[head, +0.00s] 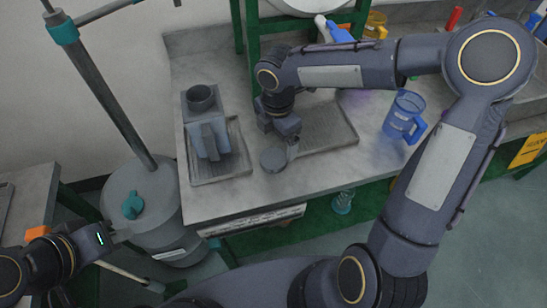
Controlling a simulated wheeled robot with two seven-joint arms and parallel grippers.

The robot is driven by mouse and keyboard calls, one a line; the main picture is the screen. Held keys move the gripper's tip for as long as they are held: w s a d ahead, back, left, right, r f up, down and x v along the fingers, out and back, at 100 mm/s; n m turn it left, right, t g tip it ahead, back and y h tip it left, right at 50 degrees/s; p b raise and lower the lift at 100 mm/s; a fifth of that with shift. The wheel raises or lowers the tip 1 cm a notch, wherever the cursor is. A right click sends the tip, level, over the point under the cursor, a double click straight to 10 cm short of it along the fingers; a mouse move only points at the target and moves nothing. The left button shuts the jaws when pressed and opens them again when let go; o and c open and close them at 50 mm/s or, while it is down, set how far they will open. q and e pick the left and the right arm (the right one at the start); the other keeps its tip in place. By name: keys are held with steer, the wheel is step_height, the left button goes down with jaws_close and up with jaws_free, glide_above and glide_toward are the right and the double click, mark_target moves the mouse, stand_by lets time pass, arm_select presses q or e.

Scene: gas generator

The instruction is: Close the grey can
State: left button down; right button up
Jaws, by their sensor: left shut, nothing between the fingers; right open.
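The grey can (207,135), box-shaped with a round open mouth on top, stands upright on a shallow tray (236,172) at the left of the counter. A small round grey piece, which looks like a lid (272,159), is by the fingers of my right gripper (283,148). My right gripper is open, low over the counter to the right of the can. Whether the lid touches a finger or rests on the counter I cannot tell. My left gripper (122,235) is shut and empty, at the lower left by the large grey tank, well away from the can.
A second tray (335,125) lies under my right forearm. A blue clear jug (404,115) stands right of it. A large grey tank (150,200) with a teal knob and tall pole stands left of the counter. Green frame posts (250,45) rise behind the trays.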

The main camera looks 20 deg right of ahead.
mark_target(273, 158)
stand_by(0.3)
steer(key=shift+f, duration=1.35)
steer(key=shift+a+f, duration=0.1)
steer(key=f, duration=0.5)
steer(key=shift+w+a, duration=0.25)
steer(key=shift+w, duration=0.05)
steer(key=c, duration=1)
steer(key=shift+c, duration=0.2)
steer(key=shift+r, duration=0.1)
